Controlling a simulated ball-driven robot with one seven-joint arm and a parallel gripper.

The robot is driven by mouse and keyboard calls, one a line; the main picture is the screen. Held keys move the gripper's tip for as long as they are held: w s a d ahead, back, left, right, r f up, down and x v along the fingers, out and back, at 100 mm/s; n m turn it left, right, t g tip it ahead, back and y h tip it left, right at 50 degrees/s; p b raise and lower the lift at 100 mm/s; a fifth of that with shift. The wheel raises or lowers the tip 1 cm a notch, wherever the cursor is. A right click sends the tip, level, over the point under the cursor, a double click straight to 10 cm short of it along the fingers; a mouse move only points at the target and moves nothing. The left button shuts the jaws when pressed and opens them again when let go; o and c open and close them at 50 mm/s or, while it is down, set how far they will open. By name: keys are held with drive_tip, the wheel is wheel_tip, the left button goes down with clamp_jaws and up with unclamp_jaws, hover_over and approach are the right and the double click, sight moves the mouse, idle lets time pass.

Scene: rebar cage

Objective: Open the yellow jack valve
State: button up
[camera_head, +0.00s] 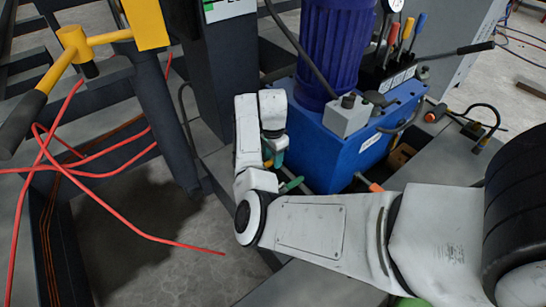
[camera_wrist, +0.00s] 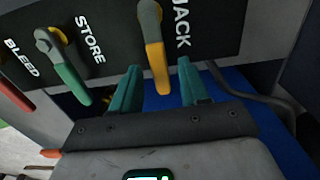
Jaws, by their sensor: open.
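The yellow jack valve (camera_wrist: 157,66) is a lever on the dark panel beside the word JACK in the wrist view. Its grey pivot is at the top and its yellow handle hangs down. My gripper (camera_wrist: 159,72) is open, with one teal finger on each side of the handle's lower part and gaps visible on both sides. In the head view my gripper (camera_head: 274,150) is at the left side of the blue hydraulic unit (camera_head: 318,152), partly hidden by my wrist.
Left of the valve, the wrist view shows the green STORE lever (camera_wrist: 70,78) and the red BLEED lever (camera_wrist: 14,95). A cable (camera_wrist: 250,92) curves at the right. The head view shows red hoses (camera_head: 95,175) and a dark post (camera_head: 222,75) left of my wrist.

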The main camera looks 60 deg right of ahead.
clamp_jaws()
idle(0.3)
idle(0.3)
